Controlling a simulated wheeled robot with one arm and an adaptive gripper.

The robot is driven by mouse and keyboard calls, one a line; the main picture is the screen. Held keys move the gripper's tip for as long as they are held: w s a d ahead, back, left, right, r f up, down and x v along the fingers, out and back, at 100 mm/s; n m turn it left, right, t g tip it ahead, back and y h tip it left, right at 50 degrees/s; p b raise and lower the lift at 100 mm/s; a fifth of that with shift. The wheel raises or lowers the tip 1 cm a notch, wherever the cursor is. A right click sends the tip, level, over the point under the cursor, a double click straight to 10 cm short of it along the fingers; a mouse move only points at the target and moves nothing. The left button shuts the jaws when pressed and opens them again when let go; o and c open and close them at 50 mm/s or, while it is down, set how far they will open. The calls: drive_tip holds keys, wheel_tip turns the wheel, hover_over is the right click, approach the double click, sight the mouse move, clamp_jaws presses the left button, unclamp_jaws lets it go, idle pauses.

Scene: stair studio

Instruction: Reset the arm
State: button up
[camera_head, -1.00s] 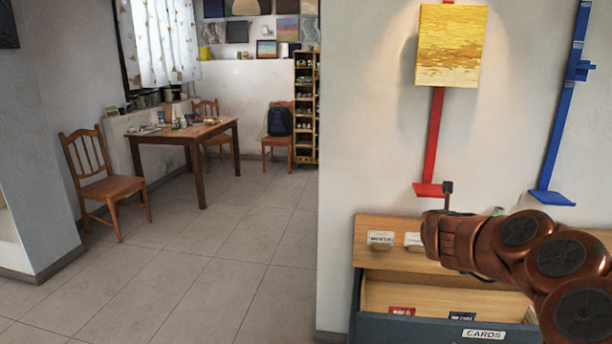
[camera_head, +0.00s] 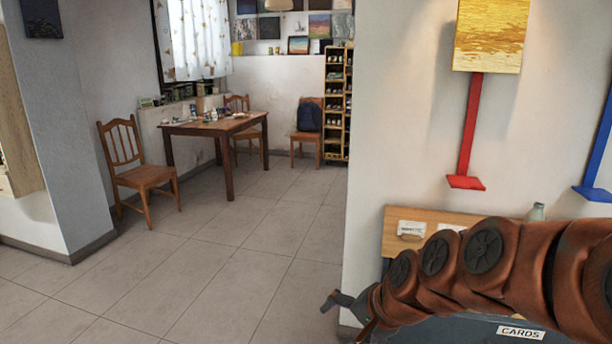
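My arm reaches in from the right edge, its brown-covered links bent in front of the drawer cabinet. My gripper (camera_head: 332,304) is at the end of the arm, low and left of the cabinet, over the tiled floor. It is small and dark and partly hidden by the arm, so its finger opening is unclear. I see nothing held in it.
The drawer cabinet (camera_head: 394,236) with a "CARDS" label stands at the right wall, mostly behind my arm. A yellow painting (camera_head: 490,38) hangs above a red holder (camera_head: 467,182); a blue holder (camera_head: 592,192) is at right. A table (camera_head: 205,128) and chair (camera_head: 148,176) stand left. Floor (camera_head: 200,260) is clear.

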drive_tip(key=s+d+f+n+g+h, duration=0.2)
drive_tip(key=s+d+f+g, duration=0.15)
drive_tip(key=s, duration=0.55)
drive_tip(key=s+d+f+n+g+h+b, duration=0.1)
drive_tip(key=s+d+f+n+g, duration=0.2)
drive_tip(key=s, duration=0.5)
drive_tip(key=s+d+f+n+g+h, duration=0.15)
drive_tip(key=s+d, duration=0.25)
drive_tip(key=s, duration=0.5)
wheel_tip(320, 180, up, 18)
drive_tip(key=t+p, duration=0.1)
drive_tip(key=p, duration=1.5)
drive_tip(key=shift+w+n+p, duration=0.3)
drive_tip(key=shift+w+n, duration=0.15)
